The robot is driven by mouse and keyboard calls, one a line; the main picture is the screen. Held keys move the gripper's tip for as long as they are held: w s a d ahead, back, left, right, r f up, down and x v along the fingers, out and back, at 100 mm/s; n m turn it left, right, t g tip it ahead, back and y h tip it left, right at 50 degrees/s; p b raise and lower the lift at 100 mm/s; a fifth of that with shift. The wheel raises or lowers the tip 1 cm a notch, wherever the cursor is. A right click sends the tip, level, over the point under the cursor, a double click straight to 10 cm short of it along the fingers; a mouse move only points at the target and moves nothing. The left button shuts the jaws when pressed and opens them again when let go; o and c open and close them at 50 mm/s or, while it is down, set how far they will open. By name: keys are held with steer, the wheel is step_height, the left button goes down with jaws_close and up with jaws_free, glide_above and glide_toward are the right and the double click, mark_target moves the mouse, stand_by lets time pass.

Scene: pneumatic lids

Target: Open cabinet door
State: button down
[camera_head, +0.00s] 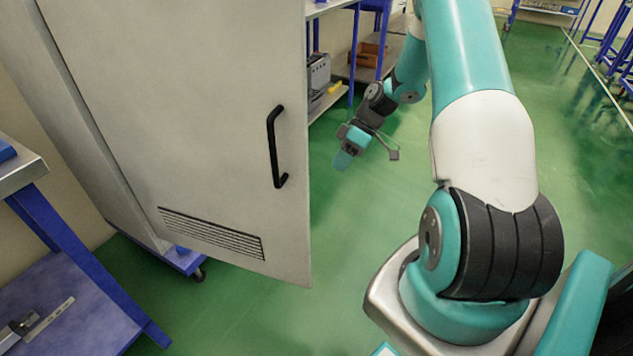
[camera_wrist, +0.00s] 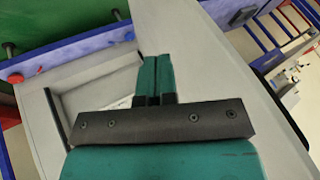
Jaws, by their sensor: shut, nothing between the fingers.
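The cabinet door (camera_head: 215,120) is a pale grey panel with a black bar handle (camera_head: 276,147) near its right edge and a vent grille at the bottom. It appears to stand ajar, its free edge reaching past the cabinet's blue wheeled base. My gripper (camera_head: 344,160) is to the right of that edge, apart from the handle in the picture. In the wrist view the teal fingers (camera_wrist: 154,75) are shut together and empty. A pale panel, apparently the door (camera_wrist: 225,80), lies right of them, and a pale recess, apparently the cabinet interior (camera_wrist: 95,97), lies left. Contact cannot be told.
A blue-legged bench (camera_head: 85,262) stands at the left. Behind the door edge are shelves (camera_head: 330,102) with a grey box and a brown bin (camera_head: 368,54). The green floor (camera_head: 335,235) is clear between the door and my arm's base.

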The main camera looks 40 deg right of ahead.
steer(key=s+a+f, duration=0.1)
steer(key=a+f, duration=0.6)
steer(key=a, duration=0.2)
steer(key=shift+a+f, duration=0.2)
steer(key=shift+f, duration=0.05)
